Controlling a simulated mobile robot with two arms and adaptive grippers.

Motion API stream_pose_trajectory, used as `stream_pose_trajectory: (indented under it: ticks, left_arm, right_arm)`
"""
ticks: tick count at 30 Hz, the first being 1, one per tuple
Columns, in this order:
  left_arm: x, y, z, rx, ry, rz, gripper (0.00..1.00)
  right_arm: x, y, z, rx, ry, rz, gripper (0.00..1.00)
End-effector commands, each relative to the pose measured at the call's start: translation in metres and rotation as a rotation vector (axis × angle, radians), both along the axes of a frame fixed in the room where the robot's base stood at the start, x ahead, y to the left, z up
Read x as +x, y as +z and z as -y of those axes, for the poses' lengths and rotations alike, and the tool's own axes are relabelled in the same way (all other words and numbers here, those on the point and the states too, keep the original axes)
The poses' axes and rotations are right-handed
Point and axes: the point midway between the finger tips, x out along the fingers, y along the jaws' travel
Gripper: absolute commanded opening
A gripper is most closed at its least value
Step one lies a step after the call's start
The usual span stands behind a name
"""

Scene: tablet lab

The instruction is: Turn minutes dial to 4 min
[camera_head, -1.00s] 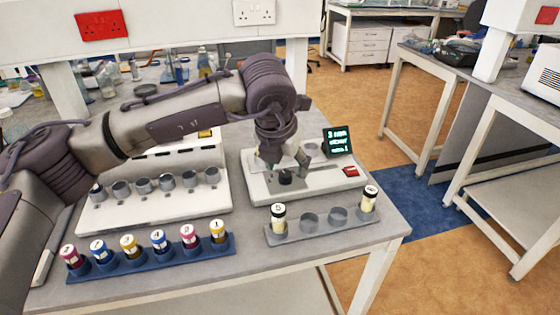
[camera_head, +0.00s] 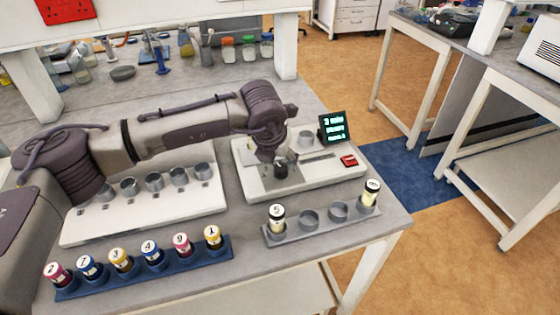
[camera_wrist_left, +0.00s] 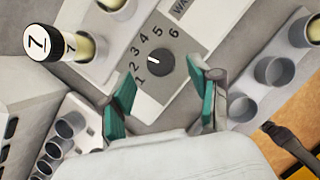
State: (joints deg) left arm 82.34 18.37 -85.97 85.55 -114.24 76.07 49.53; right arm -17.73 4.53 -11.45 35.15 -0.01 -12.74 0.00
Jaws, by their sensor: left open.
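The minutes dial is a black knob (camera_wrist_left: 153,65) with a white mark, ringed by numbers 1 to 6 on a grey plate of the white machine (camera_head: 322,182). I cannot tell surely which number the mark points to. My left gripper (camera_wrist_left: 163,97) is open, its green fingertips on either side of the lower part of the plate. The knob shows between and beyond the tips, apart from both. In the head view the left gripper (camera_head: 270,153) hangs over the machine, hiding much of the dial area. My right gripper is not in view.
A small screen with green text (camera_head: 333,127) and a red switch (camera_head: 348,160) are on the machine's right. A grey rack (camera_head: 324,226) with two vials stands in front. A blue rack (camera_head: 140,268) of several vials and a white block of cups (camera_head: 150,218) lie left.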

Motion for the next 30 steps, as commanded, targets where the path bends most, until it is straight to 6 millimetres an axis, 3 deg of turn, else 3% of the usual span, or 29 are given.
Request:
stream_pose_trajectory:
  ticks: [4,9,19,27,30]
  left_arm:
    - [0.008,-0.021,0.004,0.001,0.0,-0.002,0.62]
    - [0.013,-0.033,0.005,0.0,-0.001,0.001,0.62]
    - [0.014,-0.036,0.005,0.0,-0.001,0.001,0.61]
    - [0.014,-0.036,0.005,0.0,-0.001,0.001,0.16]
    - [0.014,-0.036,0.005,0.0,-0.001,0.001,0.03]
  right_arm:
    - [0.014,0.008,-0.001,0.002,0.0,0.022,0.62]
    - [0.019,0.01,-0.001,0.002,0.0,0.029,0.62]
    - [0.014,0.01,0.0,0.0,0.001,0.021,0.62]
    - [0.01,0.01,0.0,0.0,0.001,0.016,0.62]
    - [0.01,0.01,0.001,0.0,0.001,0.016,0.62]
